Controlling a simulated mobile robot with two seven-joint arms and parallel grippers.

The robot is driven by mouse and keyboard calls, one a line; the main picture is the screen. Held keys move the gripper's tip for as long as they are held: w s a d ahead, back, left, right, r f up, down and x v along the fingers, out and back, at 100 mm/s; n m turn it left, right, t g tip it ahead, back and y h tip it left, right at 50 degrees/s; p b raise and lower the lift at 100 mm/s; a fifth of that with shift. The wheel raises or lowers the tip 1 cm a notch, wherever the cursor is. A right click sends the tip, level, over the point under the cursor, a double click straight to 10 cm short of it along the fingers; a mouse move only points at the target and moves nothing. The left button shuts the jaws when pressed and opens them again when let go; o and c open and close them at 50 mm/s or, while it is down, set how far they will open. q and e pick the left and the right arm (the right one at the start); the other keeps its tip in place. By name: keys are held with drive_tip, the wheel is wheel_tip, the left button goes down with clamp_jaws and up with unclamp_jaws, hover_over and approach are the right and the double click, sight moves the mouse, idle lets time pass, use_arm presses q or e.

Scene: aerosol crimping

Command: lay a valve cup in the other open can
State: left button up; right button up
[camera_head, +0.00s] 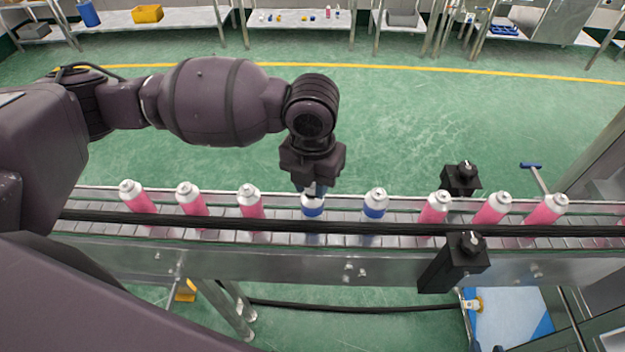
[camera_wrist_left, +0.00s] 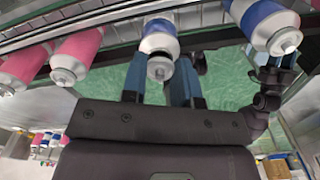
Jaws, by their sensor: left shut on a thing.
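My left gripper (camera_head: 313,190) points down over a blue-and-white can (camera_head: 312,208) on the conveyor. In the left wrist view its two blue fingers (camera_wrist_left: 162,80) flank the silver top of this can (camera_wrist_left: 158,40). It is shut on a small pale valve cup (camera_wrist_left: 160,68) at the can's mouth; whether the cup rests in the mouth cannot be told. A second blue-and-white can (camera_head: 375,205) stands upright to the right, with a metal top piece; it also shows in the left wrist view (camera_wrist_left: 265,22). My right gripper is not in view.
Pink cans (camera_head: 250,203) stand left of the blue ones, and more pink cans (camera_head: 434,208) stand to the right. A dark rail (camera_head: 340,228) runs along the conveyor's near side. Black blocks (camera_head: 461,179) flank the belt at the right.

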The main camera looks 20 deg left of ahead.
sight(313, 185)
use_arm(q)
drive_tip(key=o, duration=1.5)
drive_tip(key=shift+r, duration=0.1)
drive_tip(key=shift+r, duration=3.4)
